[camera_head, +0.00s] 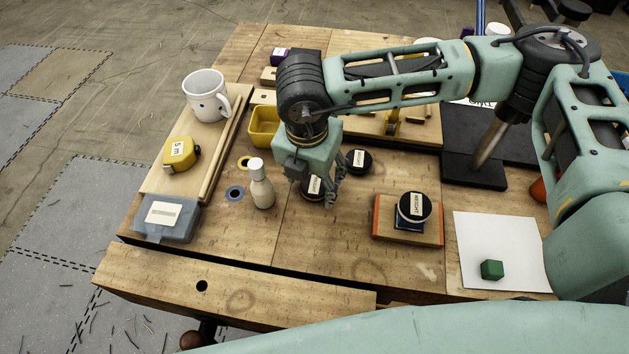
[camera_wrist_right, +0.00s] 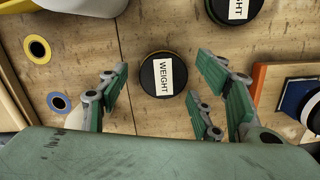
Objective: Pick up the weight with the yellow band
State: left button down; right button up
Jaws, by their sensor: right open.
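A black round weight (camera_wrist_right: 163,75) with a white WEIGHT label lies on the wooden table, a thin yellowish edge showing at its rim in the right wrist view. In the head view this weight (camera_head: 313,187) is partly hidden by my right gripper (camera_head: 322,192). My right gripper (camera_wrist_right: 160,80) is open above it, with fingers on its left and right sides and nothing held. A second black weight (camera_head: 358,161) lies just behind and to the right, and also shows in the wrist view (camera_wrist_right: 234,9). A third weight (camera_head: 414,207) sits on stacked blocks. My left gripper is not in view.
A pale bottle (camera_head: 262,186) stands close left of the gripper. A yellow bin (camera_head: 263,126) is behind it. A mug (camera_head: 205,96), tape measure (camera_head: 180,154) and grey box (camera_head: 167,219) are at left. A green cube (camera_head: 492,270) lies on white paper at right. The front middle is clear.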

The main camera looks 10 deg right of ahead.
jog(key=shift+f, duration=0.2)
jog(key=shift+r, duration=0.1)
grip_shut()
dwell(0.4)
